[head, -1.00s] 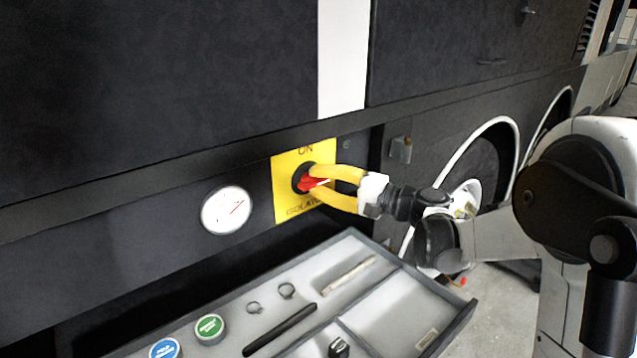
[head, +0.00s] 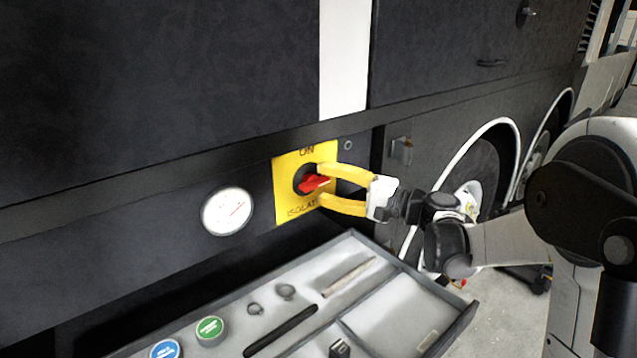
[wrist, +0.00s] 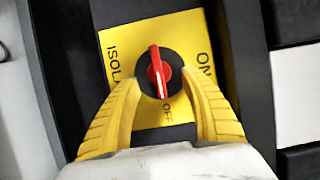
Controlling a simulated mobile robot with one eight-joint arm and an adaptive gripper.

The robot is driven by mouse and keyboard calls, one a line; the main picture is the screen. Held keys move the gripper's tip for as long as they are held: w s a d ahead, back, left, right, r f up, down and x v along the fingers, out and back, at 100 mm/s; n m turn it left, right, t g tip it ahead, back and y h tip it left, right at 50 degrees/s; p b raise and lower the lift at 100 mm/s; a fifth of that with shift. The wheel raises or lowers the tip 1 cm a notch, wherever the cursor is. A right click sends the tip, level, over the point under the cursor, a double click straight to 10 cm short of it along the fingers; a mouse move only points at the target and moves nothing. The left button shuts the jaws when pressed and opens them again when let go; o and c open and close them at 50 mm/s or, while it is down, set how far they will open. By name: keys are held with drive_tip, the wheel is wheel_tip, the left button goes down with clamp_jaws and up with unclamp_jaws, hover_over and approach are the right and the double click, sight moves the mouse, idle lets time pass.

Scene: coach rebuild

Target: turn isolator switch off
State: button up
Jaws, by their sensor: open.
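The isolator switch has a red handle (head: 312,183) on a round black base, on a yellow plate (head: 287,208) marked ON at the top and ISOLATOR below. In the wrist view the red handle (wrist: 154,62) stands lengthwise, with its white mark at the lower end, towards the word OFF on the plate (wrist: 118,40). ON is at the right there. My gripper (head: 323,184) is open, its yellow fingers above and below the handle line in the head view. In the wrist view the open gripper (wrist: 161,77) has a finger on each side of the knob, apart from the handle.
A round white gauge (head: 228,211) is left of the plate. An open grey drawer (head: 456,326) below holds several small items, including green (head: 210,329) and blue (head: 165,349) round caps. A small latch box (head: 402,150) is on the panel at right.

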drive_tip(key=v, duration=1)
drive_tip(key=shift+s+f, duration=0.1)
